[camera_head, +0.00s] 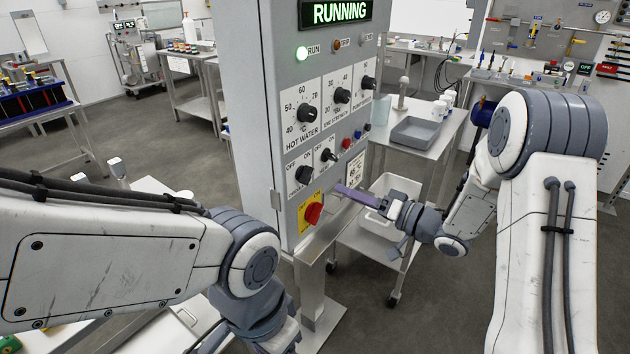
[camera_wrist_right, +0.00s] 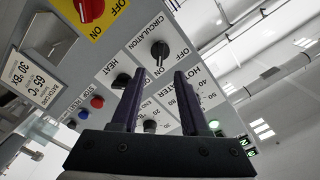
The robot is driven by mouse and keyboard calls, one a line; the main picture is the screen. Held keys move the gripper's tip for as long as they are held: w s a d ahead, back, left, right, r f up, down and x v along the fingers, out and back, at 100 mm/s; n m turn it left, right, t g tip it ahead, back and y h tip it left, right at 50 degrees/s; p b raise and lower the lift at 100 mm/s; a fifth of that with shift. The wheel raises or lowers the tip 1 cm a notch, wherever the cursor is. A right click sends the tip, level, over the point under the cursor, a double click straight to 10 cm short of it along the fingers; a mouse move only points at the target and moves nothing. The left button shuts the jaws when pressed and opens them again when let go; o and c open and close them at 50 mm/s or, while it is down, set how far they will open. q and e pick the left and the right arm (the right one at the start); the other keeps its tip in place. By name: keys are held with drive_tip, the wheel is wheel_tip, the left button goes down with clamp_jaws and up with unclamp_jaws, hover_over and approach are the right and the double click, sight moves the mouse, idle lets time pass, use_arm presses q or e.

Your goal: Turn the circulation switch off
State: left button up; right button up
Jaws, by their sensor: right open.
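The grey control panel (camera_head: 270,100) carries the circulation switch (camera_head: 304,175), a black knob with ON and OFF marks. In the right wrist view the circulation switch (camera_wrist_right: 160,50) appears beyond the fingertips, with its pale pointer line toward ON. My right gripper (camera_head: 345,193) is in front of the panel's lower part, to the right of the switch. Its purple fingers (camera_wrist_right: 159,74) are apart, with nothing held between them. The heat switch (camera_wrist_right: 121,81) appears by the left finger.
The red-and-yellow rotary switch (camera_head: 313,213) sits just below the circulation switch. The hot water dial (camera_head: 305,113) is above. The display (camera_head: 342,12) reads RUNNING, and the RUN lamp (camera_head: 302,53) is green. A cart with a white bin (camera_head: 380,222) stands behind my right gripper.

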sight(310, 178)
drive_tip(key=p+x, duration=0.1)
drive_tip(key=x, duration=0.9)
drive_tip(key=shift+p, duration=0.3)
drive_tip(key=shift+s, duration=0.1)
clamp_jaws()
